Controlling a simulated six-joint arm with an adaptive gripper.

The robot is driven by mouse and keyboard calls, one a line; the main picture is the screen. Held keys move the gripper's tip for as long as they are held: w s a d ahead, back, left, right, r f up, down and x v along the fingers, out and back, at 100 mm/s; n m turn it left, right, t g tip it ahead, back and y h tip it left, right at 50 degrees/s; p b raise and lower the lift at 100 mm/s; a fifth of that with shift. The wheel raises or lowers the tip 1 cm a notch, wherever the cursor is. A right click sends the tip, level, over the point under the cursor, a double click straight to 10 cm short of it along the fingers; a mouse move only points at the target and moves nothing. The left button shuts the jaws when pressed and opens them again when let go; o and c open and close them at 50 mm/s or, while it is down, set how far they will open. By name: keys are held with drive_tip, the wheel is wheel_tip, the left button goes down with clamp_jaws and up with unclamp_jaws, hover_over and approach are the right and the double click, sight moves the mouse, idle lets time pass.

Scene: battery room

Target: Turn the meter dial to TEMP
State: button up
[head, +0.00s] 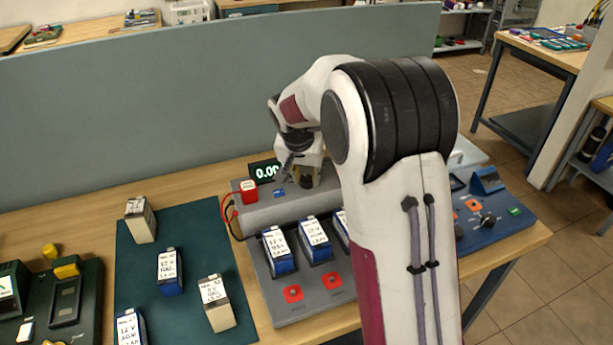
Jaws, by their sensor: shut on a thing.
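My gripper (303,183) points down at the top of the meter, right of the display, and is shut on the dial. The dial itself is hidden by the fingers and wrist, so its pointer and the TEMP mark cannot be read.
A grey tray (309,307) in front of the meter holds several blue batteries. A dark green mat (187,268) on the left bears several more. A blue panel (512,222) with knobs stands at right, partly behind my arm. A grey partition (150,105) rises behind the table.

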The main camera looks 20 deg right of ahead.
drive_tip(key=shift+w+a+m+g+h, duration=0.1)
drive_tip(key=shift+m+g+h, duration=0.3)
drive_tip(key=shift+m, duration=1.05)
drive_tip(key=shift+a+m+g+h, duration=0.1)
drive_tip(key=shift+m+g+h, duration=0.3)
drive_tip(key=shift+m, duration=1.05)
drive_tip(key=shift+f, duration=0.1)
drive_tip(key=o, duration=1.1)
drive_tip(key=shift+d+n, duration=0.1)
drive_tip(key=shift+n, duration=0.3)
drive_tip(key=shift+n+t+y, duration=0.5)
drive_tip(key=shift+n+t, duration=0.1)
drive_tip(key=shift+n, duration=1.3)
drive_tip(key=shift+s+d+n+t+y, duration=0.1)
drive_tip(key=shift+n+t+y, duration=0.2)
drive_tip(key=shift+n, duration=0.6)
drive_tip(key=shift+s+d+n+t+y, duration=0.1)
drive_tip(key=shift+n+y, duration=0.3)
drive_tip(key=shift+n, duration=0.5)
